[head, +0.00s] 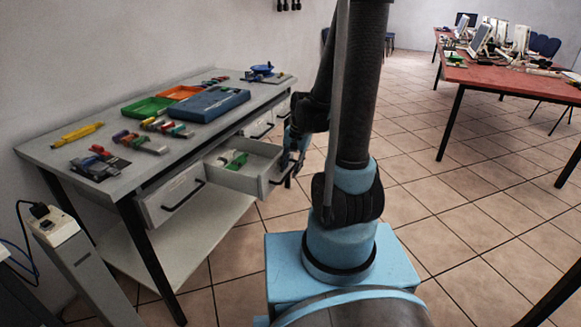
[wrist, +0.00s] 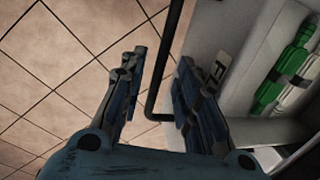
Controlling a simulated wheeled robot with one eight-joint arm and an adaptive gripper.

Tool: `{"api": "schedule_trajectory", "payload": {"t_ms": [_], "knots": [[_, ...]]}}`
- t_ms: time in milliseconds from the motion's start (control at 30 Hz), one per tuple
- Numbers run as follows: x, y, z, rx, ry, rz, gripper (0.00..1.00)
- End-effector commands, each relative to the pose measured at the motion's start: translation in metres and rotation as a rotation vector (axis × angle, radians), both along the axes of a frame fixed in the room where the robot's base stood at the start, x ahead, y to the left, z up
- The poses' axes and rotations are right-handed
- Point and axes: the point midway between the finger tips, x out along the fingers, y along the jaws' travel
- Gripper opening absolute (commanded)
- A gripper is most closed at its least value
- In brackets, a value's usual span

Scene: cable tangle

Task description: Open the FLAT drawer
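A pale drawer (head: 240,180) under the grey workbench stands pulled out, with green and white items (head: 236,160) inside. In the wrist view the drawer front (wrist: 207,40) carries a small label (wrist: 217,72) with an F-like letter; the rest is not legible. Its dark bar handle (wrist: 161,80) runs along the front. My gripper (wrist: 160,65) is at the handle, with one finger on each side of the bar. The fingers are apart, with visible gaps beside the bar. In the head view my gripper (head: 292,150) is partly hidden by my arm.
Another drawer (head: 172,193) with a dark handle is at the left, and further drawers (head: 262,127) are beyond. Trays and tools lie on the workbench (head: 60,150). A red table (head: 510,80) is at the right. Tiled floor (head: 440,200) between is clear.

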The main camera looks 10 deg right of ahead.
Motion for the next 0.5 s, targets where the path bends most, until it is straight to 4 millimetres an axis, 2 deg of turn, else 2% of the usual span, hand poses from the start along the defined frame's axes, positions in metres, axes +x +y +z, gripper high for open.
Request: {"api": "schedule_trajectory", "payload": {"t_ms": [267,500], "knots": [[-0.001,-0.001,0.007,0.0,0.0,-0.001,0.3],[-0.003,-0.004,0.026,0.001,0.001,-0.001,0.3]]}}
